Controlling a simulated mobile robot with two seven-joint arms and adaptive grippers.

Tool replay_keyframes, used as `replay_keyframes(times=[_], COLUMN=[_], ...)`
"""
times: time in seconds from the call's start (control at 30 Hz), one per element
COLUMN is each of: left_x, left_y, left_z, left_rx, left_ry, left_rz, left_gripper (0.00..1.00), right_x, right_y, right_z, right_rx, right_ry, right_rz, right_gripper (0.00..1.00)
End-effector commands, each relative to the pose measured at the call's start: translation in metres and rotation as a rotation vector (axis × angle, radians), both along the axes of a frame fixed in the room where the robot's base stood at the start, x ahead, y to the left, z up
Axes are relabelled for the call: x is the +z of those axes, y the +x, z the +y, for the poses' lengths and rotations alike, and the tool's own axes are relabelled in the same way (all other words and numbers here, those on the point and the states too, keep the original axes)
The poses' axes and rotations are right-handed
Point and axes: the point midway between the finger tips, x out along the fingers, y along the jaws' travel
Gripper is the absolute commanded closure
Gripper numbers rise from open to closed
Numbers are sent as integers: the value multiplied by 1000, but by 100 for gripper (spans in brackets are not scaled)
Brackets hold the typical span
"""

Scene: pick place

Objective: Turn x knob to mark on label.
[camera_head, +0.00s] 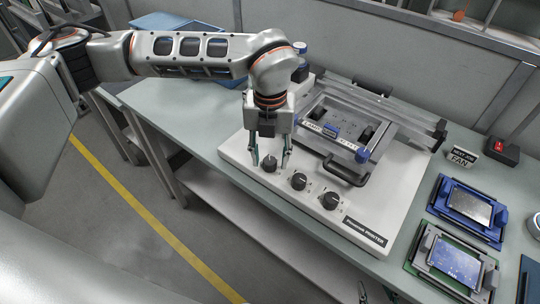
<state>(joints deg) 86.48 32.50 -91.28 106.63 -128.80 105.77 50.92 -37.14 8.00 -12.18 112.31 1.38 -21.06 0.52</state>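The white printer base (235,150) stands on the table with three dark round knobs along its front edge: a left knob (268,164), a middle knob (299,181) and a right knob (330,202). Small marks surround them, but their lettering is too small to read, so I cannot tell which is x. My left gripper (270,157) points down over the left knob. Its fingers are spread on either side of that knob, with gaps visible. A small grey tip at the bottom edge may be my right gripper (362,292); its state is unclear.
The printer's metal frame (345,135) with a black handle rises behind the knobs. To the right are a FAN label block (463,157), a blue fixture (468,210) and a green-edged fixture (450,262). A red-buttoned box (502,149) stands at the back right.

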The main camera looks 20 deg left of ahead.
Motion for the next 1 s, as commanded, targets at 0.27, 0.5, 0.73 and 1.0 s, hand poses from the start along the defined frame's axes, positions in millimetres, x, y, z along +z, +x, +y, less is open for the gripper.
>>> replay_keyframes(times=[0.27,0.5,0.73,1.0], left_x=[0,21,68,110], left_y=[0,1,1,0], left_z=[0,0,0,0], left_rx=[-1,-1,0,0], left_ry=[1,0,1,0], left_rz=[1,-2,-4,-1], left_gripper=[61,61,61,61], right_x=[0,1,1,1], right_y=[0,0,0,0], right_z=[-1,-1,0,0], right_rx=[0,0,0,0], right_ry=[-1,-1,0,0], right_rz=[0,0,-1,-1], right_gripper=[60,60,60,60])
